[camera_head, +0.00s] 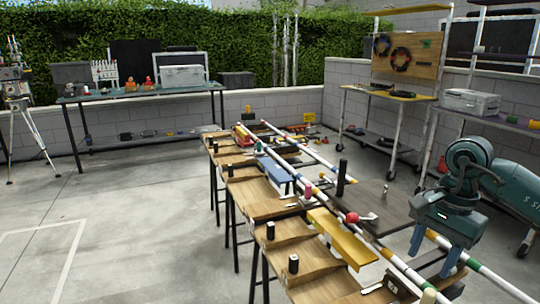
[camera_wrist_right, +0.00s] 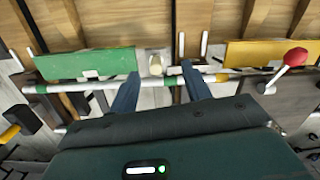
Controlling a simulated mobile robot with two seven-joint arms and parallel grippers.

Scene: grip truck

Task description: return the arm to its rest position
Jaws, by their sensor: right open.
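My right arm comes in from the right edge in the head view. Its right gripper (camera_head: 434,252) points down over the near right end of the long wooden bench (camera_head: 318,268). In the right wrist view the two blue fingers of the right gripper (camera_wrist_right: 160,88) stand well apart with nothing held between them. A striped white pole (camera_wrist_right: 230,78) runs across behind the fingers. I cannot tell how far the fingertips are from it. My left gripper is in neither view.
A yellow plate (camera_head: 342,238) and a red knob (camera_head: 352,217) lie left of the gripper. A green plate (camera_wrist_right: 86,63) shows left of the fingers in the wrist view. A wheeled rack (camera_head: 391,97) stands at the back right. The concrete floor (camera_head: 140,215) at left is clear.

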